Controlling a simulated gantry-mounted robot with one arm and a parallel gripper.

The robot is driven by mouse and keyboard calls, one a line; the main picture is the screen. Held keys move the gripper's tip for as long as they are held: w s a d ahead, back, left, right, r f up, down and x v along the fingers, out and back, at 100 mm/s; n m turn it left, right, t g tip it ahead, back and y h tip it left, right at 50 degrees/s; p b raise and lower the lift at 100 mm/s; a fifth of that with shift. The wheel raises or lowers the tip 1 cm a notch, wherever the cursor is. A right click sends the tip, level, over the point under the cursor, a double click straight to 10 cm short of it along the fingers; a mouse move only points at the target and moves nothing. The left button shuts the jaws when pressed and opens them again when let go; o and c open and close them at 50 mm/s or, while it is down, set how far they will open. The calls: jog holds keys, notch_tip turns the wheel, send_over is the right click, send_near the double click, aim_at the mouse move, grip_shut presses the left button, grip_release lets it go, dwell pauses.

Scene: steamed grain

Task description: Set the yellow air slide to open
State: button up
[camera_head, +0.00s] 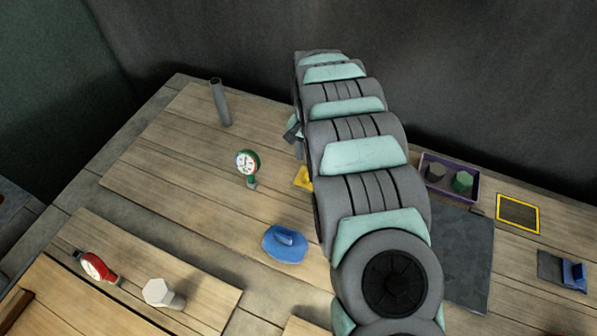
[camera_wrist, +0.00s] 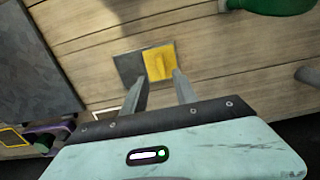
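The yellow air slide (camera_wrist: 158,62) is a square yellow block with a raised ridge. It sits on the right side of a dark grey plate (camera_wrist: 129,68) on the wooden table, leaving the plate's left part bare in the wrist view. In the head view only part of the yellow slide (camera_head: 302,178) shows, beside my arm, which hides the rest. My gripper (camera_wrist: 160,80) is open and empty, its two fingers apart and pointing at the slide's near edge. Contact cannot be told. In the head view my gripper (camera_head: 293,133) is mostly hidden behind my arm.
Nearby stand a green-rimmed gauge (camera_head: 248,163), a blue handled piece (camera_head: 285,244) and a grey cylinder (camera_head: 220,102). A purple tray (camera_head: 474,187), dark mat (camera_head: 465,255), yellow-framed panel (camera_head: 518,213) and blue slide (camera_head: 574,275) lie right. A red gauge (camera_head: 95,266) and pale hexagonal piece (camera_head: 158,292) lie front left.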

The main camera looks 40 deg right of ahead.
aim_at(307, 174)
notch_tip(307, 174, down, 10)
jog(key=shift+r+b, duration=0.1)
jog(key=shift+b, duration=1)
jog(key=shift+c, duration=0.2)
grip_shut()
dwell(0.4)
